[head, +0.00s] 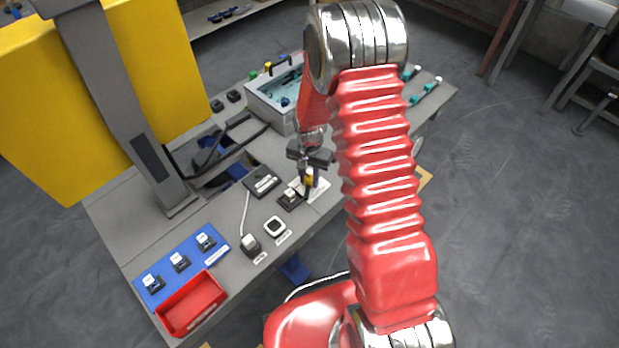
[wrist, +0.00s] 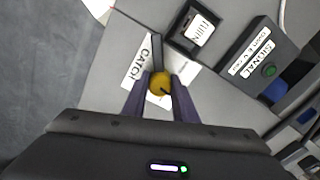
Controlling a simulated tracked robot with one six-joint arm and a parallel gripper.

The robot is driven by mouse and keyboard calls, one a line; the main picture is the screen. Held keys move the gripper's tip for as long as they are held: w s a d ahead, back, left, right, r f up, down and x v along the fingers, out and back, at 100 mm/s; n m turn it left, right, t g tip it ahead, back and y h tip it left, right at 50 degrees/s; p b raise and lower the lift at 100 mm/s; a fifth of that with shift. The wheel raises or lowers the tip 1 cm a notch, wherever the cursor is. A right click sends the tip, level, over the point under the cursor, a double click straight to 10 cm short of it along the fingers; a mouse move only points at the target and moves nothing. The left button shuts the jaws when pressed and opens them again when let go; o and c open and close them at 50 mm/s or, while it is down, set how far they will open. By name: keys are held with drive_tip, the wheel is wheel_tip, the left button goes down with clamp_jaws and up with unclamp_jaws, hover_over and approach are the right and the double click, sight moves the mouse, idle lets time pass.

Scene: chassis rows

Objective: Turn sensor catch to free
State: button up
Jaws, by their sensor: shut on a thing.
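The catch shows as a round yellow knob (wrist: 160,84) with a dark mark on its face in the wrist view. A white label reading CATCH (wrist: 140,66) lies beside it. My gripper (wrist: 159,90) is shut on the yellow knob, with one dark finger on each side. In the head view my gripper (head: 308,184) reaches down to the grey bench, and part of the yellow knob (head: 309,177) shows at the fingers. A dark block with a white labelled insert (wrist: 197,30), perhaps the sensor, sits close to the knob. I cannot tell whether the catch stands at free.
A dark box labelled SIGNAL (wrist: 257,58) has a green lamp. A red tray (head: 193,302) and a blue mat (head: 180,262) with several small modules lie at the near left. A grey bin (head: 270,98) stands behind. A yellow panel (head: 150,75) rises at the left.

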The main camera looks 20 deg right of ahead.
sight(309, 178)
drive_tip(key=n, duration=0.5)
drive_tip(key=shift+n, duration=0.3)
drive_tip(key=n, duration=0.5)
drive_tip(key=shift+n, duration=0.3)
drive_tip(key=o, duration=1.1)
drive_tip(key=shift+c, duration=0.2)
wheel_tip(309, 178, up, 14)
drive_tip(key=shift+f, duration=0.15)
idle(0.4)
